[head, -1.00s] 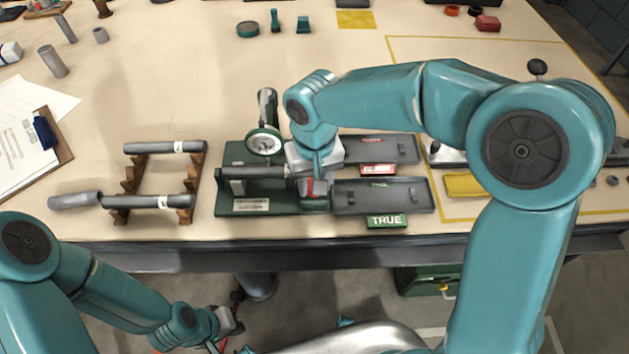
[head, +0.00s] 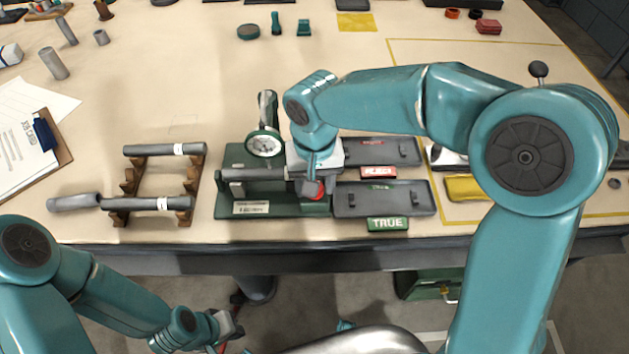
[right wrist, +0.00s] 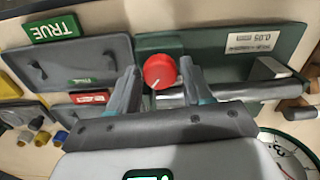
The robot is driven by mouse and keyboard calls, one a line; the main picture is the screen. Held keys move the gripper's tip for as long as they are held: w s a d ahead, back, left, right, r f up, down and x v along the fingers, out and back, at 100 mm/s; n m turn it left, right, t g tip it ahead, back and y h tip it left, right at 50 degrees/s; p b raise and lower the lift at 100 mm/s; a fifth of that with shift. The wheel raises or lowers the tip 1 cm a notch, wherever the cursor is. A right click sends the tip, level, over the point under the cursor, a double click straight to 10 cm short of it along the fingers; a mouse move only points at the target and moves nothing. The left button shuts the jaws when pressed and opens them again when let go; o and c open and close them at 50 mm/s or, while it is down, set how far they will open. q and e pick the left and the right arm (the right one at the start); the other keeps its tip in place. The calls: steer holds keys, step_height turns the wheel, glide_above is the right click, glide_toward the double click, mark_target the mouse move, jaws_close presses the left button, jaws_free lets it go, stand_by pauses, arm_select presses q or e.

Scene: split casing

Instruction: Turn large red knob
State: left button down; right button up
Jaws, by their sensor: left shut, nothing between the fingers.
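The large red knob (head: 318,191) is on the right end of a green gauge fixture, partly hidden by my right gripper in the head view. In the right wrist view the knob (right wrist: 159,71) shows a white pointer line toward the lower left. My right gripper (right wrist: 159,72) has one finger on each side of the knob, with a visible gap at the left finger and a narrower one at the right. My left gripper (head: 232,325) is shut and empty, low in front of the bench edge, away from the knob.
The fixture (head: 228,208) carries a round dial (head: 264,144) and a grey shaft. Two grey trays lie to its right, with a TRUE sign (head: 387,224) and a red sign (head: 378,172). A wooden rack (head: 190,180) with rods stands to its left.

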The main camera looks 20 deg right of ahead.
step_height(320, 180, up, 16)
steer(key=p, duration=0.2)
steer(key=shift+r, duration=0.2)
stand_by(0.7)
